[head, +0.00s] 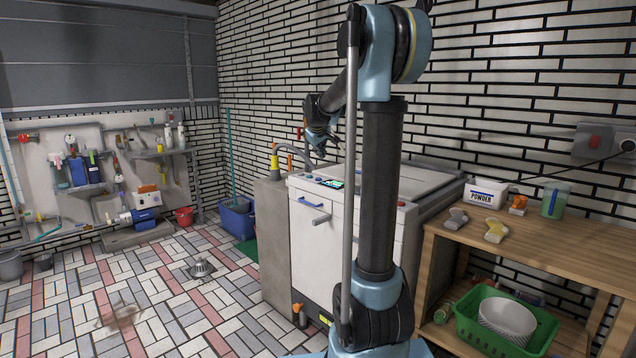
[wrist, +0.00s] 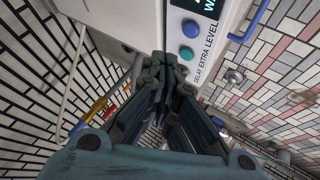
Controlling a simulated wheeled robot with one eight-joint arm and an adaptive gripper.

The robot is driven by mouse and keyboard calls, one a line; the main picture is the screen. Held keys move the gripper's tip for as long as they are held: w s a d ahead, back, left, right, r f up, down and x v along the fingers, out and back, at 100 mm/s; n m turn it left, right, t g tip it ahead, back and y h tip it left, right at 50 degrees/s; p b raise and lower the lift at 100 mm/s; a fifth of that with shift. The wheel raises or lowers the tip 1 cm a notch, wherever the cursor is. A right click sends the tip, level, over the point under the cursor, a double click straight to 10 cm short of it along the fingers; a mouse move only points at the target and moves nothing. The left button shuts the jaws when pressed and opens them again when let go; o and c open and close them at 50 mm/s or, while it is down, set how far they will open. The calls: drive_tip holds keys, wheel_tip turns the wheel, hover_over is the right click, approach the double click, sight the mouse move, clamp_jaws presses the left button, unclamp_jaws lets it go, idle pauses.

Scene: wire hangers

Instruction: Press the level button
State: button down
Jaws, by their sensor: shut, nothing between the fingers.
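The control panel is on top of the white machine (head: 340,235), with a small lit display (head: 328,182) in the head view. In the wrist view the panel shows the display's edge, a blue button (wrist: 191,28) nearest it and a teal button (wrist: 187,53) below. The printed words "DELAY EXTRA LEVEL" (wrist: 206,52) run beside them, with LEVEL at the display end, by the blue button. My gripper (wrist: 164,60) is shut and empty, its tips left of the teal button. Its fingers hide part of the panel. In the head view my gripper (head: 320,146) is above the machine's back left.
A grey cabinet (head: 268,235) with a curved tap stands left of the machine. A wooden table (head: 560,240) at right holds a powder box (head: 485,192) and a beaker (head: 554,200). A blue handle (wrist: 258,12) juts from the machine's front. The tiled floor at left is largely clear.

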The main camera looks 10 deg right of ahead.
drive_tip(key=shift+n+t, duration=0.3)
drive_tip(key=w, duration=0.5)
drive_tip(key=shift+a+r, duration=0.3)
drive_tip(key=shift+f, duration=4.4)
drive_tip(key=shift+s+f, duration=0.15)
drive_tip(key=shift+f, duration=0.6)
drive_tip(key=shift+r, duration=0.85)
drive_tip(key=shift+r, duration=2.5)
